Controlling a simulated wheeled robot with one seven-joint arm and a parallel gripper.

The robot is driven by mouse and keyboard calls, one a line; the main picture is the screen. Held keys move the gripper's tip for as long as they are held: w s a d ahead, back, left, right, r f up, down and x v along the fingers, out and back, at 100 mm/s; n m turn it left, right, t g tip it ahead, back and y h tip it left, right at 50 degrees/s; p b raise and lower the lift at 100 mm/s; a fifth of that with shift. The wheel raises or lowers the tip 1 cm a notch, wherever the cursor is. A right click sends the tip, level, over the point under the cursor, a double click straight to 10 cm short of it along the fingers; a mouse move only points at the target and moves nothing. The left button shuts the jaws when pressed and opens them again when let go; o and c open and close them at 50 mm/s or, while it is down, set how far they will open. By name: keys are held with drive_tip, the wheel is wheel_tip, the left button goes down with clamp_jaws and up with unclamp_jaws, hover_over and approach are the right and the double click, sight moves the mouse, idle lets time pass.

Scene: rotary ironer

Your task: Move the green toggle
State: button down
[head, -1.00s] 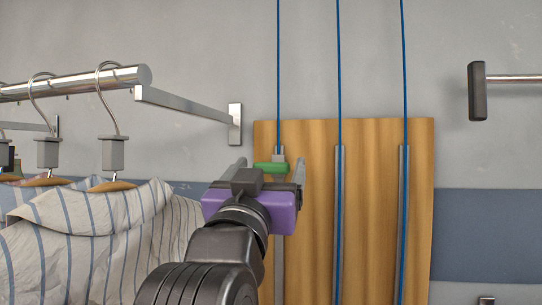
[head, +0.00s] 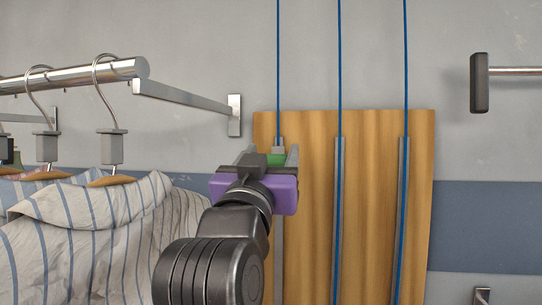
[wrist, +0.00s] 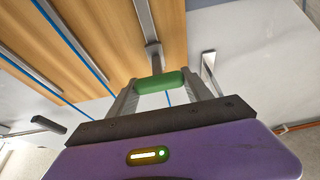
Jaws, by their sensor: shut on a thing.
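The green toggle (head: 276,160) is a short rounded bar on the leftmost metal channel of the wooden board (head: 370,180). In the wrist view the toggle (wrist: 160,82) lies crosswise between the two grey fingers. My gripper (head: 267,157), with a purple body, is shut on the toggle, one finger at each end. In the head view the gripper partly hides the toggle and the lower part of its channel. A blue cord (head: 278,70) runs straight up from the channel top.
Two more channels with blue cords (head: 340,70) stand to the right on the board. At left, a metal rail (head: 75,75) holds hangers with a striped garment (head: 105,230), close to my arm. A wall bracket (head: 480,83) is at upper right.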

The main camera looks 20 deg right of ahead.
wheel_tip(320, 180, down, 35)
drive_tip(key=b, duration=2.9)
drive_tip(key=shift+r, duration=0.2)
drive_tip(key=shift+f, duration=0.1)
drive_tip(key=shift+c, duration=2.2)
unclamp_jaws()
drive_tip(key=shift+s+a, duration=0.1)
drive_tip(key=v, duration=0.7)
drive_tip(key=shift+s+a, duration=0.15)
drive_tip(key=shift+s, duration=0.1)
